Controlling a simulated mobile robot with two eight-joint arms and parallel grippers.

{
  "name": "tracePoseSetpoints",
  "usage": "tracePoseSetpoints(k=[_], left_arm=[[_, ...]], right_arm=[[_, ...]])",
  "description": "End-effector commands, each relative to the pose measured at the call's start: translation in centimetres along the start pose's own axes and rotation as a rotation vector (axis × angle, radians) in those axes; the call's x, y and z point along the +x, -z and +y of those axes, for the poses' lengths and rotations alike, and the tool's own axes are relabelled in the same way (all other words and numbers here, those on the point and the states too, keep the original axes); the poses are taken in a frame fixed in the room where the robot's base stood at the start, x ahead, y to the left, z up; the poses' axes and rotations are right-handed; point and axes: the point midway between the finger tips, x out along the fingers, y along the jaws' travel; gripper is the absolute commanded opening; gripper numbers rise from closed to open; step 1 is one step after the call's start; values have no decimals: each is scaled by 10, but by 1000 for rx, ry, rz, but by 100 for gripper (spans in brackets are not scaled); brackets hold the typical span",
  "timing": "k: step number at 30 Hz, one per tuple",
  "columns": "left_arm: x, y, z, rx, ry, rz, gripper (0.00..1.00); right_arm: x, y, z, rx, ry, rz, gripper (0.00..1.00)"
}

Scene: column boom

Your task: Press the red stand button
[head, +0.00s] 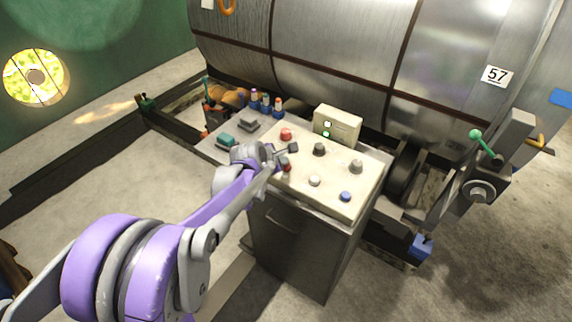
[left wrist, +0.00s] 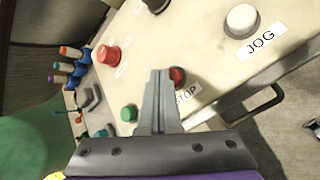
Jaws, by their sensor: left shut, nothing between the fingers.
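The control stand (head: 331,189) has a cream sloping top with two red buttons. The larger red button (head: 286,134) is near the top's back left; it also shows in the left wrist view (left wrist: 108,54). The smaller red button (head: 287,168), labelled STOP, is partly hidden by my gripper in the head view; it also shows in the left wrist view (left wrist: 178,76). My left gripper (head: 291,148) is shut and empty over the panel's left part. In the left wrist view its fingertips (left wrist: 160,73) are just left of the STOP button; I cannot tell whether they touch.
A green button (left wrist: 129,112), white JOG button (left wrist: 241,17), dark knob (head: 319,149), grey knob (head: 356,166) and blue button (head: 345,196) share the panel. An indicator box (head: 337,125) stands at its back. A large metal drum (head: 340,45) lies behind.

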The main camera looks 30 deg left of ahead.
Motion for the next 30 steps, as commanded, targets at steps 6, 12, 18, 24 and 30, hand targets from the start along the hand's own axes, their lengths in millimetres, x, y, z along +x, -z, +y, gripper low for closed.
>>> tracePoseSetpoints(k=[6,12,18,24,30], left_arm=[[2,2,-2,0,0,0,0],[2,2,-2,0,0,0,0],[2,1,-1,0,1,0,0],[-5,-4,4,0,0,0,0],[-11,-8,8,0,0,0,0]], right_arm=[[2,-2,0,0,0,-2,50],[2,-2,0,0,0,-2,50],[2,-2,0,0,0,-1,50],[-4,4,0,0,0,3,50],[-8,8,0,0,0,7,50]])
